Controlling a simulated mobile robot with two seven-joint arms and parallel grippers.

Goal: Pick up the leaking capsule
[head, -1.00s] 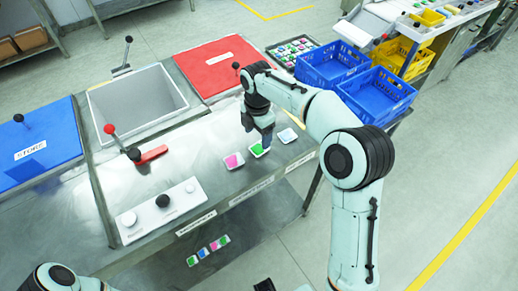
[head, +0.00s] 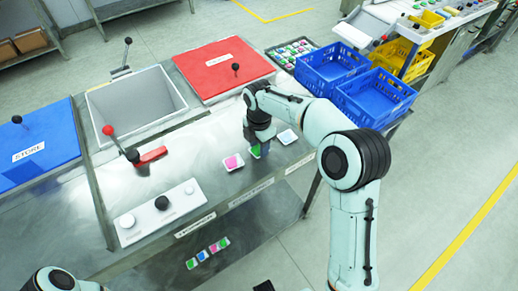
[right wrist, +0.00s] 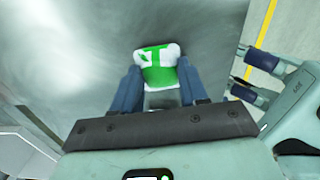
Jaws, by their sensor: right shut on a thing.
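My right gripper (head: 258,147) is at the front of the steel table. It is shut on a green and white capsule (right wrist: 158,58), which shows between the two blue fingers in the right wrist view. In the head view the green capsule (head: 255,152) is mostly hidden by the gripper. A pink and white capsule (head: 233,162) lies just left of it, and a pale capsule (head: 286,136) lies to its right. I cannot make out a leak on any capsule. My left gripper is out of view.
An open grey bin (head: 135,105) is set between a blue lid (head: 38,140) and a red lid (head: 222,68). A red lever (head: 150,156) and a white knob panel (head: 158,212) are on the left. A capsule tray (head: 290,54) and blue crates (head: 375,95) stand behind right.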

